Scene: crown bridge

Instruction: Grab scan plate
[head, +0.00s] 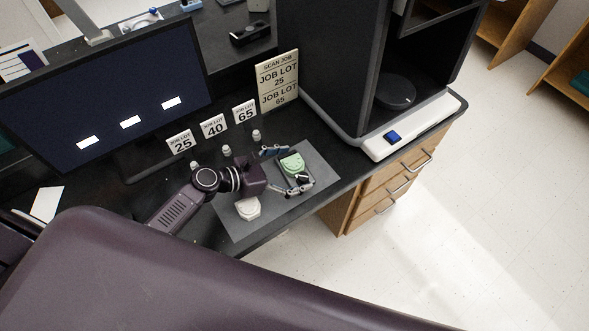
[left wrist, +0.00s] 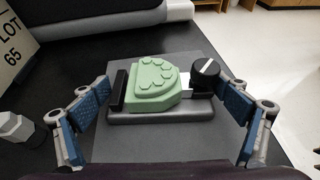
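The scan plate (left wrist: 165,115) is a dark grey slab lying flat on a grey mat (left wrist: 200,62). In the left wrist view it carries a green dental model (left wrist: 153,85), with a black upright bar (left wrist: 118,91) on the left and a black knob with a white line (left wrist: 206,76) on the right. The green model also shows in the head view (head: 291,163). My left gripper (head: 288,170) is open above the mat, its blue-padded fingers on either side of the plate with gaps between. My right gripper is not in view.
A cream dental model (head: 248,208) sits on the mat near my left wrist. Several small vials stand before the job lot cards (head: 214,126). A monitor (head: 110,95) is at left, a black scanner with white base (head: 412,126) at right. The mat's right part is clear.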

